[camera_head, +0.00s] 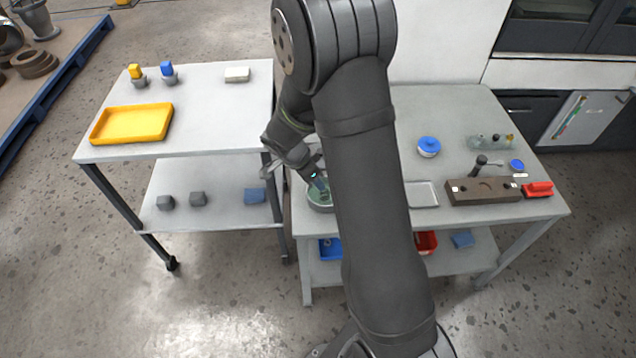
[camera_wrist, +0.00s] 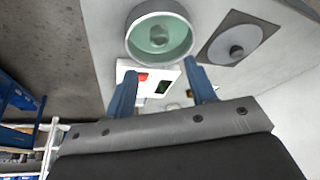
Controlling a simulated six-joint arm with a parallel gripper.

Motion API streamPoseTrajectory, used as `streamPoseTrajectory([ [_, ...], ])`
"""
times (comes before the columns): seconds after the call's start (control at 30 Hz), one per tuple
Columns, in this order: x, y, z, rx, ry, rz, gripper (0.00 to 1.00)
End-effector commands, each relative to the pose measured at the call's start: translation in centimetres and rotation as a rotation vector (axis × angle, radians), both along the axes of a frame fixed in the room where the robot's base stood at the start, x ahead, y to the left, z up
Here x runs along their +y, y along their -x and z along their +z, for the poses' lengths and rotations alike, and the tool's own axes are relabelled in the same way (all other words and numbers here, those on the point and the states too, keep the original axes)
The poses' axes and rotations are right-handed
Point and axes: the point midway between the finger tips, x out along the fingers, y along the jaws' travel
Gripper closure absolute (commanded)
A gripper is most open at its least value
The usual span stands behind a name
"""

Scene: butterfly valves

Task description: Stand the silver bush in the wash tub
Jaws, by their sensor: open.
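The wash tub (camera_wrist: 187,50) is a round pale bowl with a green inside, seen in the wrist view just beyond my fingertips. In the head view the wash tub (camera_head: 313,203) is on the right table, partly hidden by my arm. A small round grey-green piece (camera_wrist: 158,37) is inside the tub; it looks like the silver bush, but its tint hides the colour and I cannot be sure it stands upright. My gripper (camera_wrist: 160,72) is open, its two blue fingers apart with nothing between them. In the head view my gripper (camera_head: 318,184) is at the tub.
A dark square plate (camera_wrist: 216,52) with a round piece is beside the tub. On the right table are a blue-lidded jar (camera_head: 428,147), a shallow grey tray (camera_head: 421,194) and a brown block fixture (camera_head: 470,192). A yellow tray (camera_head: 133,124) is on the left cart.

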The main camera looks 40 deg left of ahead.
Motion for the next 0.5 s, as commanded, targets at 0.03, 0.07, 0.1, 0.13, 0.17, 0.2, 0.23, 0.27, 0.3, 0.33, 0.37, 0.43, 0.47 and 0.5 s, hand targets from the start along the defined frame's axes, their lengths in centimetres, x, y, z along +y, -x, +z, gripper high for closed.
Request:
streamPoseTrajectory([
  [0.03,0.1,0.3,0.7,-0.001,-0.003,0.001,0.49],
  [0.07,0.2,0.4,1.0,-0.001,-0.003,0.001,0.49],
  [0.1,0.2,0.5,1.2,0.000,-0.002,0.001,0.49],
  [0.13,0.2,0.6,1.4,0.000,-0.001,0.000,0.49],
  [0.17,0.2,0.6,1.6,0.000,-0.001,0.001,0.49],
  [0.2,0.2,0.7,1.7,0.000,0.000,0.001,0.49],
  [0.23,0.2,0.7,1.8,0.000,0.000,0.000,0.49],
  [0.27,0.2,0.8,1.9,0.000,0.000,0.000,0.49],
  [0.3,0.2,0.8,1.9,0.000,0.000,0.000,0.49],
  [0.33,0.2,0.8,1.9,0.001,0.000,0.000,0.49],
  [0.37,0.2,0.8,1.9,0.001,0.000,0.000,0.49],
  [0.43,0.2,0.8,1.9,0.001,0.000,0.000,0.49],
  [0.47,0.2,0.8,1.9,0.001,0.000,0.000,0.49],
  [0.5,0.2,0.8,1.9,0.001,0.000,0.000,0.49],
])
